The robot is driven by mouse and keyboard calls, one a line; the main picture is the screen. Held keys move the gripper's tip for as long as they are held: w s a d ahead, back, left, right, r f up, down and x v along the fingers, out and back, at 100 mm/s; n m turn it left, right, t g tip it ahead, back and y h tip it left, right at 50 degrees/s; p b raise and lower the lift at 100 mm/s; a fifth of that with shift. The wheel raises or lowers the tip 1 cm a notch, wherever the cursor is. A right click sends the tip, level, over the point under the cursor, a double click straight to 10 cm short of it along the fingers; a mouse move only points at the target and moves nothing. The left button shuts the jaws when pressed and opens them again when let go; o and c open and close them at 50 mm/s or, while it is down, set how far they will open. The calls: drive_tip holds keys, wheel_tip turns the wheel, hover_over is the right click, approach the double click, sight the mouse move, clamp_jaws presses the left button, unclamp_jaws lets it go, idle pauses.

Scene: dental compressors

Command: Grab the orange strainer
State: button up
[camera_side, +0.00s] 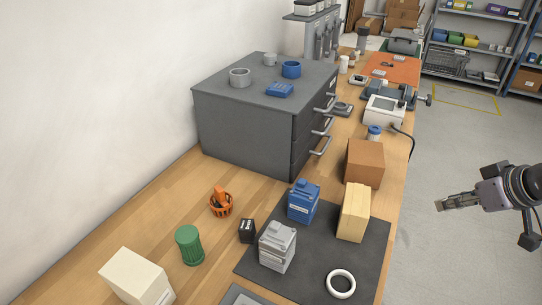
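The orange strainer (221,203) is a small slatted basket with a raised part on top. It stands on the wooden table, left of the dark mat and in front of the grey drawer cabinet. My gripper (440,206) is at the right of the picture, beyond the table's right edge and over the grey floor. It points left and is far from the strainer. Its fingers look close together, but they are too small to tell whether they are open or shut. Nothing is visible in them.
A green ribbed cylinder (189,245) and a black box (247,231) stand near the strainer. On the dark mat (313,262) are a blue unit (303,202), a grey unit (277,247), a wooden block (353,212) and a white ring (341,284). The grey cabinet (240,128) stands behind.

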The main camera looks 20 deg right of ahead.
drive_tip(key=w+a+r+n, duration=0.1)
drive_tip(key=w+a+r, duration=0.5)
drive_tip(key=w, duration=0.2)
drive_tip(key=n+g+y, duration=0.2)
drive_tip(key=n+g, duration=0.1)
hover_over(220, 189)
drive_tip(key=s, duration=0.3)
wheel_tip(220, 189, down, 4)
drive_tip(key=f, duration=0.1)
drive_tip(key=x, duration=0.3)
drive_tip(key=shift+w+d+f, duration=0.15)
drive_tip(key=shift+d+f, duration=0.15)
drive_tip(key=shift+f, duration=0.05)
drive_tip(key=shift+d+x, duration=0.2)
drive_tip(key=shift+x, duration=1.3)
drive_tip(key=shift+d+x, duration=0.15)
drive_tip(key=shift+x, duration=1.35)
clamp_jaws()
